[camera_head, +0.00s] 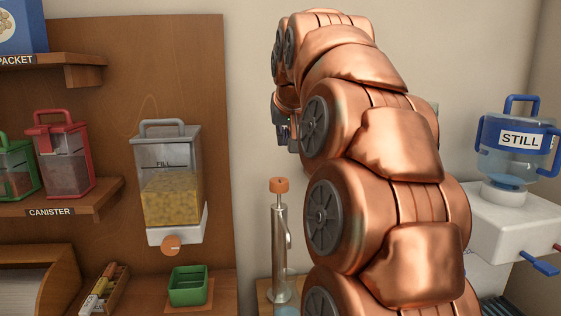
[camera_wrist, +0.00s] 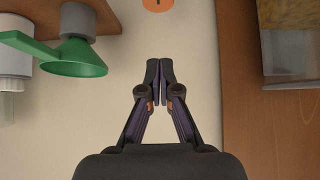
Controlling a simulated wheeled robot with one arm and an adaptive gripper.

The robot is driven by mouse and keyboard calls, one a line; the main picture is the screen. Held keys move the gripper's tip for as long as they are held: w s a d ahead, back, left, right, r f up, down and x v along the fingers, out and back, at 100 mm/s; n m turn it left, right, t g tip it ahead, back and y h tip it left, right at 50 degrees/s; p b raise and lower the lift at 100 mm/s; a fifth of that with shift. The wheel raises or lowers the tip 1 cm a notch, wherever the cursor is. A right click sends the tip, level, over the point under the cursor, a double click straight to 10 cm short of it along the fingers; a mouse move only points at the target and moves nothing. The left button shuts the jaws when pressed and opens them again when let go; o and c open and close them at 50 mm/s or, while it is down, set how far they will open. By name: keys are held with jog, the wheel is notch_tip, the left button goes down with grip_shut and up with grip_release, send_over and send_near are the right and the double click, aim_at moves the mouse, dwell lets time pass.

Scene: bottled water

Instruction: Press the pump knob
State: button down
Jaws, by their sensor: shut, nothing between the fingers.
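The pump is a slim metal cylinder (camera_head: 279,250) standing upright on a wooden surface, with an orange knob (camera_head: 279,185) on top. A side lever or spout runs down its right side. My gripper (camera_wrist: 161,72) is shut and empty, its dark fingertips together in the wrist view. In the head view my gripper (camera_head: 283,128) shows only in part behind my copper arm, above the knob and apart from it. A round orange piece (camera_wrist: 157,4) is cut by the top edge of the wrist view; I cannot tell for sure whether it is the pump knob.
A dispenser labelled FILL (camera_head: 168,180) hangs on the wood panel at left, above a green box (camera_head: 188,286). Canisters stand on a shelf (camera_head: 60,206). A blue-handled STILL bottle (camera_head: 518,140) sits on a white dispenser at right. A green funnel (camera_wrist: 72,60) shows in the wrist view.

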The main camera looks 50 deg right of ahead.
jog(key=p, duration=0.2)
send_over(280, 183)
jog(key=w, duration=0.1)
jog(key=f, duration=0.5)
jog(key=d+f, duration=0.1)
jog(key=f, duration=0.1)
jog(key=shift+f, duration=0.25)
jog(key=shift+a+f+p, duration=0.15)
jog(key=shift+f+p, duration=0.4)
jog(key=shift+f, duration=1.15)
jog(key=shift+f, duration=0.1)
jog(key=shift+f+b, duration=1.55)
jog(key=shift+f, duration=0.8)
jog(key=shift+r, duration=0.5)
notch_tip(280, 183, up, 4)
jog(key=shift+s+f, duration=0.1)
jog(key=b+v, duration=0.1)
jog(key=v, duration=0.8)
jog(key=shift+s+a+r, duration=0.15)
jog(key=shift+a+r, duration=0.05)
jog(key=shift+a, duration=0.05)
